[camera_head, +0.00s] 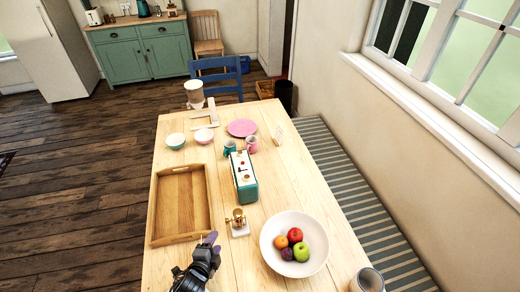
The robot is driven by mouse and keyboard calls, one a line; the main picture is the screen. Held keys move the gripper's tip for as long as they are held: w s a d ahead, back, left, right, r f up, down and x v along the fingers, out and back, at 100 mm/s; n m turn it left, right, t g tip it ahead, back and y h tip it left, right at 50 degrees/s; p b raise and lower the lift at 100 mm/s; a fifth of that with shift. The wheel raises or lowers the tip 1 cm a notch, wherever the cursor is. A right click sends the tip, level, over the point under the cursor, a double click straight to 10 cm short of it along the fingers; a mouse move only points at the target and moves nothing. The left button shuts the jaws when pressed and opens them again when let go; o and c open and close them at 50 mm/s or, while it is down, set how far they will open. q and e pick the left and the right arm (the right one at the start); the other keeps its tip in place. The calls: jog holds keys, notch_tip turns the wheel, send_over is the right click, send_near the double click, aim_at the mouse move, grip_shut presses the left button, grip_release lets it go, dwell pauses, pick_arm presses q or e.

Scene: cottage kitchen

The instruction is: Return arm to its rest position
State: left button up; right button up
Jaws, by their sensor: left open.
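My left gripper (212,243), black with purple fingertips, is at the bottom of the head view, by the near right corner of the wooden tray (209,203). It is open, and I see nothing held in it. A small brass device on a white base (240,230) stands just to its right. I cannot tell whether the gripper touches the tray or the table. My right gripper is not in view.
A metal canister (369,280) stands at the near right. A striped bench (350,185) runs along the wall.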

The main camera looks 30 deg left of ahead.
pick_arm(q)
jog(key=s+d+n+g+h, duration=0.2)
jog(key=s+d+n+g, duration=0.15)
jog(key=s+d, duration=0.4)
jog(key=s+d+r+n+g+h, duration=0.1)
jog(key=s+d+r+n+g, duration=0.1)
jog(key=s+r+n+g, duration=0.45)
notch_tip(320, 180, up, 23)
jog(key=s+t+p, duration=0.1)
jog(key=s+p, duration=0.1)
jog(key=p, duration=2)
jog(key=shift+s+d+r+n+p, duration=0.2)
jog(key=shift+s+n+p, duration=0.1)
jog(key=shift+s+p, duration=0.05)
jog(key=shift+o, duration=0.2)
